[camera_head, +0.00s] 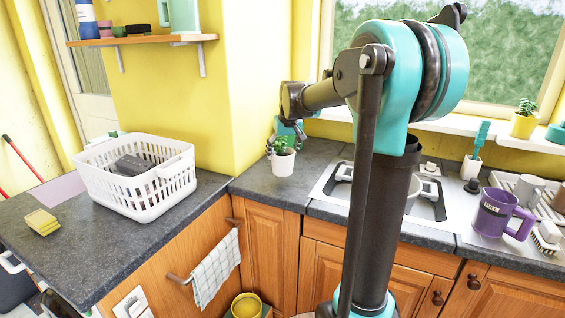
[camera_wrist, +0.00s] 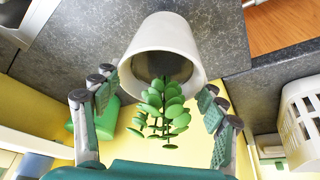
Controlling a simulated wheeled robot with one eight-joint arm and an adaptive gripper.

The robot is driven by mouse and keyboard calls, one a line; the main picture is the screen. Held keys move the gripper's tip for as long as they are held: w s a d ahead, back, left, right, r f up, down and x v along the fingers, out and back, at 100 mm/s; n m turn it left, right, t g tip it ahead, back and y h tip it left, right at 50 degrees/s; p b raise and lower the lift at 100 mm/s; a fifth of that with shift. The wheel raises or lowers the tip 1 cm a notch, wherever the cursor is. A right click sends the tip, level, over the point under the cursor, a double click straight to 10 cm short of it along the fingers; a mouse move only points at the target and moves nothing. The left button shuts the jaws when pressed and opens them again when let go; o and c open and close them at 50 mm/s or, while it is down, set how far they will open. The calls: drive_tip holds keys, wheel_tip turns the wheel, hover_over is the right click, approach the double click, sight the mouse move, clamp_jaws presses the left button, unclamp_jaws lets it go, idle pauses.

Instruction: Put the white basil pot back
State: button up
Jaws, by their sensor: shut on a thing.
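The white basil pot (camera_head: 283,164) is upright at the counter corner, left of the sink, with green leaves at its top. It also shows large in the wrist view (camera_wrist: 165,38), its leaves (camera_wrist: 160,108) toward my gripper. My gripper (camera_wrist: 158,85) is shut on the pot, with a finger on either side near its rim. In the head view my gripper (camera_head: 284,140) is just above and behind the leaves. I cannot tell whether the pot's base touches the counter.
A white basket (camera_head: 145,190) stands on the left counter (camera_head: 90,250) beside yellow sponges (camera_head: 42,222). The sink (camera_head: 428,205) is right of the pot, partly behind my arm. A purple mug (camera_head: 493,213) stands farther right. The window sill (camera_head: 490,130) holds a yellow plant pot (camera_head: 523,125).

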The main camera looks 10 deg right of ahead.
drive_tip(key=shift+f, duration=2)
drive_tip(key=shift+f, duration=0.1)
drive_tip(key=o, duration=1.8)
